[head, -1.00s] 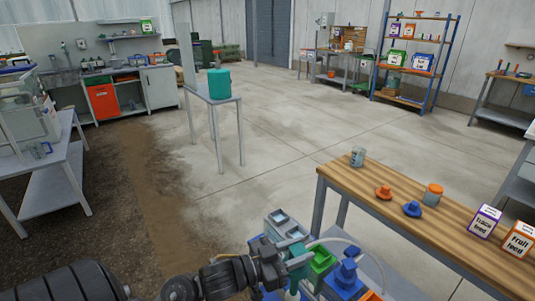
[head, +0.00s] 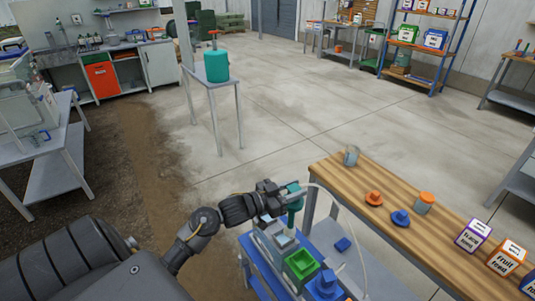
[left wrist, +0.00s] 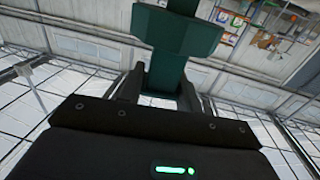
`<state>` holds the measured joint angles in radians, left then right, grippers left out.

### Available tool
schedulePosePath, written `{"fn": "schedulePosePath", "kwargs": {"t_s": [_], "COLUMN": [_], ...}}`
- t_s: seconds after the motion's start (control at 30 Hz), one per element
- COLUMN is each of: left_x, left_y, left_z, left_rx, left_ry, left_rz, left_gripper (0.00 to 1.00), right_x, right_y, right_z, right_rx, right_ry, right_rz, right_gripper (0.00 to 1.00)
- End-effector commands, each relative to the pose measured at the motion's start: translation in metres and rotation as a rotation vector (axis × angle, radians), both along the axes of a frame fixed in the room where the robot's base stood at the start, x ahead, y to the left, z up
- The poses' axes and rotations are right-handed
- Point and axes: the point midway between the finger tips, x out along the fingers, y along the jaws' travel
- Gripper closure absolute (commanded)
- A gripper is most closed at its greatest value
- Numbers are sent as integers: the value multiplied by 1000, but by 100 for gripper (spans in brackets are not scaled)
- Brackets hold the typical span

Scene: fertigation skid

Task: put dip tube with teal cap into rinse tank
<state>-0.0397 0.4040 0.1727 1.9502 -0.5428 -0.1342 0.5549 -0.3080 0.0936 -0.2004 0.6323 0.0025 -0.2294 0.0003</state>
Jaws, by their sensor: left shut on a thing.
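The teal cap of the dip tube (head: 294,200) is held up at the far end of the skid, with a pale hose curving away to the right. My left gripper (head: 284,199) is shut on it. In the left wrist view the teal cap (left wrist: 172,35) fills the space between the fingers (left wrist: 158,90). The tube's lower end is hard to make out. Below stand a grey open tank (head: 283,241), a green open tank (head: 301,265) and a blue one with a blue cap (head: 325,281). I cannot read which is the rinse tank. My right gripper is not in view.
A wooden bench (head: 396,222) right of the skid carries a glass jar (head: 351,155), an orange cap (head: 374,198), a blue cap (head: 400,217) and an orange-lidded jar (head: 424,202). A blue piece (head: 342,244) lies beside the tanks. Open floor (head: 255,125) lies beyond.

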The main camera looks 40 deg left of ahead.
Motion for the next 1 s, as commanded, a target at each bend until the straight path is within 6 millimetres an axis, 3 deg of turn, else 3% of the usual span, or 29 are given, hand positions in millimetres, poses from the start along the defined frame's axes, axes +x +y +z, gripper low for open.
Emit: {"fn": "schedulePosePath", "kwargs": {"t_s": [0.03,0.1,0.23,0.4,0.77,1.0], "left_x": [15,30,45,49,46,46], "left_y": [24,53,99,133,144,143], "left_z": [13,8,-7,-24,-36,-59], "left_rx": [0,-1,0,1,0,0], "left_ry": [7,5,1,-2,-4,-4], "left_rz": [23,50,93,123,125,126], "left_gripper": [100,100,100,100,100,100], "right_x": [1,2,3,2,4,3], "right_y": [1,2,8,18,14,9], "right_z": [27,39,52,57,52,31], "right_rx": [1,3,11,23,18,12], "right_ry": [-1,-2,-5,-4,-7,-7], "right_rz": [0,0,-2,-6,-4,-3], "right_gripper": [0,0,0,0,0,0]}}
